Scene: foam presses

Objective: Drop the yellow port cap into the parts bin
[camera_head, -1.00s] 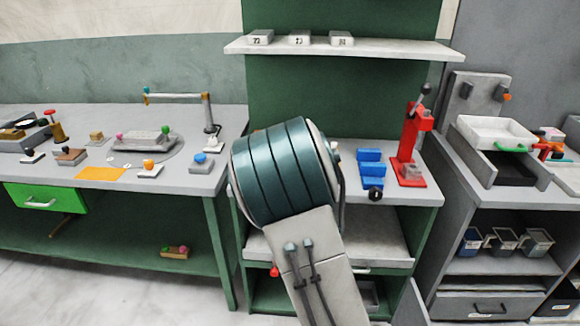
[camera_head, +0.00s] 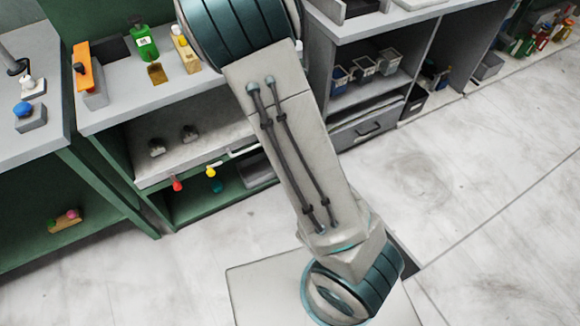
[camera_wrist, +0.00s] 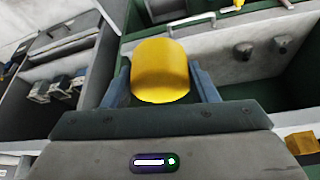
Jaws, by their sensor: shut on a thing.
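My gripper (camera_wrist: 162,88) is shut on the yellow port cap (camera_wrist: 160,70), a rounded yellow piece held between its two fingers in the wrist view. My gripper and the cap do not show in the head view, where my arm covers the middle. Several small open bins (camera_head: 364,68) stand on a grey shelf right of my arm; they also show at the left of the wrist view (camera_wrist: 62,86). A grey box (camera_head: 257,170) sits low in the green bench beside my arm. I cannot tell which of these is the parts bin.
A pale shelf (camera_head: 205,115) holds two small dark-grey pieces; a white handle (camera_head: 243,152), a red knob (camera_head: 177,184) and a yellow knob (camera_head: 210,171) show at its front. A green bottle (camera_head: 143,40) and an orange-topped block (camera_head: 90,72) stand on the bench. Floor at right is clear.

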